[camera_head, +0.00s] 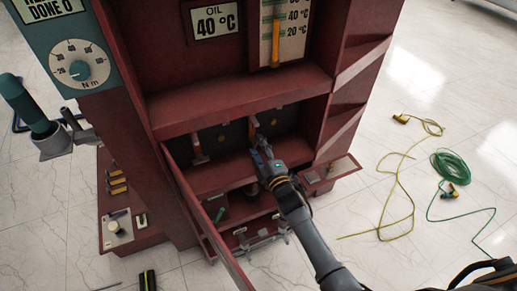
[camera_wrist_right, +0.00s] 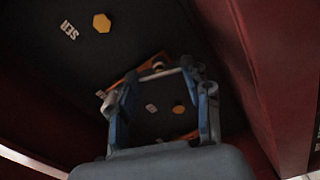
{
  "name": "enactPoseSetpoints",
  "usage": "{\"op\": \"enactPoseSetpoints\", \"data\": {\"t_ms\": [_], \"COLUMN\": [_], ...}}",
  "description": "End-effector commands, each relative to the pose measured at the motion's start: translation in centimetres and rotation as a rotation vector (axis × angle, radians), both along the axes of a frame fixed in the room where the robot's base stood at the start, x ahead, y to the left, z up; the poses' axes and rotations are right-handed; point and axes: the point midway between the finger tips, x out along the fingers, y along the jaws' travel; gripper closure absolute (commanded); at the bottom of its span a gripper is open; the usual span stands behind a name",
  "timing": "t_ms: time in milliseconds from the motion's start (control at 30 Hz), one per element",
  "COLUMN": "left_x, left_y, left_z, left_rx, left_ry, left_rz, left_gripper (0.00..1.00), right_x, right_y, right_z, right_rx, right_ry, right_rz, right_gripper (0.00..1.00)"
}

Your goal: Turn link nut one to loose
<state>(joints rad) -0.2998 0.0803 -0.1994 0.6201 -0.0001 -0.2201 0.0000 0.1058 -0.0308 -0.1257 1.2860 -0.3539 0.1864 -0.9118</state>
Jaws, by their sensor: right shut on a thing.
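My right gripper (camera_head: 260,150) reaches into the middle bay of the dark red cabinet. In the right wrist view its blue and grey fingers (camera_wrist_right: 164,80) are closed around a small grey nut (camera_wrist_right: 158,67), which they partly hide. The nut sits at an orange link bar (camera_wrist_right: 122,83) on the dark back panel (camera_wrist_right: 60,75). In the head view a short orange link (camera_head: 252,127) shows just above the fingertips, and a pale post with a foot (camera_head: 198,150) stands to the left. I cannot read which number the held nut has. My left gripper is not in view.
The cabinet's shelf edge (camera_head: 240,100) overhangs the bay, and an open door (camera_head: 205,215) stands at its left. A torque dial (camera_head: 75,68) is at upper left. Yellow (camera_head: 400,175) and green (camera_head: 455,165) cables lie on the floor at right. Small side trays flank the cabinet.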

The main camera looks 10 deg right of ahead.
Motion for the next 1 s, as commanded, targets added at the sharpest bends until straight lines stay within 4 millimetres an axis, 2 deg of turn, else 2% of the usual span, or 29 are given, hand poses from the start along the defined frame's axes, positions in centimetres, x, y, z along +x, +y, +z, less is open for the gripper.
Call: {"op": "enactPoseSetpoints", "data": {"t_ms": [400, 1000], "left_x": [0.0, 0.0], "left_y": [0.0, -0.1], "left_z": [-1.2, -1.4], "left_rx": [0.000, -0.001], "left_ry": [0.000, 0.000], "left_rz": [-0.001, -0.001], "left_gripper": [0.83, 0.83], "right_x": [0.0, 0.0], "right_y": [0.1, 0.1], "right_z": [-0.2, -0.1], "right_rx": [-0.255, -0.322], "right_ry": [-0.049, -0.061], "right_rz": [0.000, 0.001], "right_gripper": [0.83, 0.83]}}
